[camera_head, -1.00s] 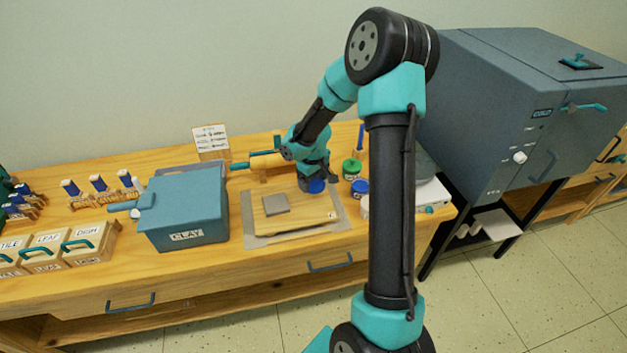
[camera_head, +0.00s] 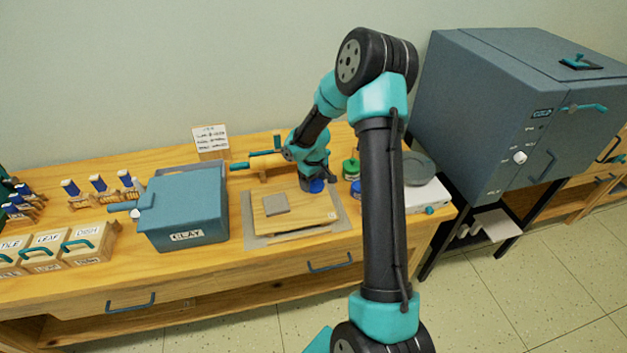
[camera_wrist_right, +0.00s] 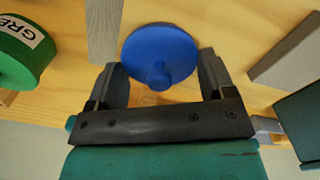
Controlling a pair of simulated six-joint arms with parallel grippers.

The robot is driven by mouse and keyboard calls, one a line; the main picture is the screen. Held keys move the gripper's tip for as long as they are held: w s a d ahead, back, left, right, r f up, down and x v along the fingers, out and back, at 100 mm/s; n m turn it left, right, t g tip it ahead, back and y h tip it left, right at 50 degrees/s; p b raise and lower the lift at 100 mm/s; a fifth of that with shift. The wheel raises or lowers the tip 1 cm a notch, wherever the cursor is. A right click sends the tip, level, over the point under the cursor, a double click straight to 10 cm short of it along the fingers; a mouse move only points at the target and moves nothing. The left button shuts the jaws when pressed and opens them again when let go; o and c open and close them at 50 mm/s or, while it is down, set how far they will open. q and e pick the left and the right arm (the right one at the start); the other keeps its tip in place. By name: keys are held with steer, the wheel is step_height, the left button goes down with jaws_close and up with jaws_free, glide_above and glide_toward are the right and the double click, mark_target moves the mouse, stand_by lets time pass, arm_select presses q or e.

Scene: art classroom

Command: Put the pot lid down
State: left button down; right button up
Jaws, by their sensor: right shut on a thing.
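The pot lid (camera_wrist_right: 160,52) is a round blue disc with a small raised knob. In the right wrist view it lies between the two fingers of my right gripper (camera_wrist_right: 163,75). My right gripper (camera_head: 316,181) is shut on it. In the head view the lid (camera_head: 316,187) shows as a blue patch under the gripper, at the back right of the wooden board (camera_head: 300,212). I cannot tell whether the lid touches the surface below. My left gripper is not in view.
A green jar (camera_head: 350,167) and a blue-topped jar (camera_head: 355,188) stand right of the gripper. The green jar (camera_wrist_right: 20,55) also shows in the wrist view. A clay box (camera_head: 185,212) stands left of the board. A grey square (camera_head: 276,204) lies on the board.

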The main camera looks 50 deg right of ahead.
steer(key=shift+f, duration=0.1)
steer(key=o, duration=0.9)
steer(key=shift+c, duration=0.2)
step_height(320, 180, up, 12)
stand_by(0.8)
